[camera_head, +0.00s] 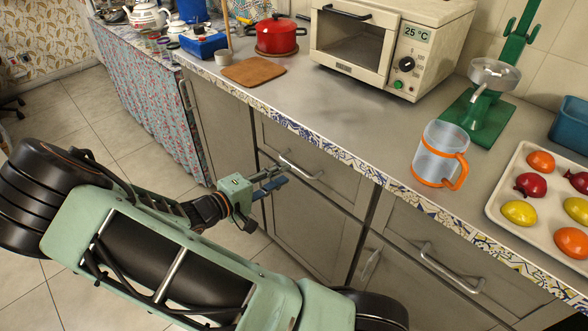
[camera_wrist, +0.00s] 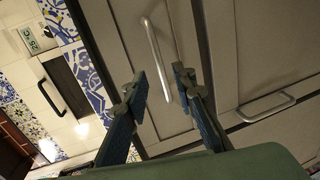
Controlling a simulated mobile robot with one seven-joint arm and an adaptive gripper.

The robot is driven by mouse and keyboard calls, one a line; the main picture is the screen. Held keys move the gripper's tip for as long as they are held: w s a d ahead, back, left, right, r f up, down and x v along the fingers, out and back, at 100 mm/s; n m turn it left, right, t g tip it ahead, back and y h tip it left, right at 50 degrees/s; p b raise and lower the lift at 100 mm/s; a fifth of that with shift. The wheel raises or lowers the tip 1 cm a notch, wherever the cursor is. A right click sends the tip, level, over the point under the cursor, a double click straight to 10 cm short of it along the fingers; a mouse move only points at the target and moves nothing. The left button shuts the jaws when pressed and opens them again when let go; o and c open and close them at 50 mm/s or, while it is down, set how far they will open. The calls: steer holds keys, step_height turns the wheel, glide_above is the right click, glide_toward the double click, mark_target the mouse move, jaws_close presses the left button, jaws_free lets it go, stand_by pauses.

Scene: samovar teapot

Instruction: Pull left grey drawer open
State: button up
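The left grey drawer (camera_head: 333,182) is under the counter, its front looking flush with the cabinet. Its metal bar handle (camera_head: 300,168) also shows in the wrist view (camera_wrist: 152,45). My gripper (camera_head: 274,179) is in front of the drawer, close to the handle's left end. In the wrist view my gripper (camera_wrist: 159,84) is open, with a finger to either side of the handle's near end as pictured. Nothing is gripped. I cannot tell whether the fingertips reach around the bar or stay short of it.
The right grey drawer (camera_head: 420,240) and its handle (camera_head: 450,270) are at the right. Cabinet doors (camera_head: 305,225) lie below. The tiled counter edge (camera_head: 330,150) runs above the drawers. An orange-handled jug (camera_head: 441,153) and a tray (camera_head: 497,205) stand near that edge.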

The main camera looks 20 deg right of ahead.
mark_target(293, 168)
steer(key=x, duration=0.6)
steer(key=shift+b, duration=0.35)
steer(key=shift+c, duration=0.5)
jaws_close()
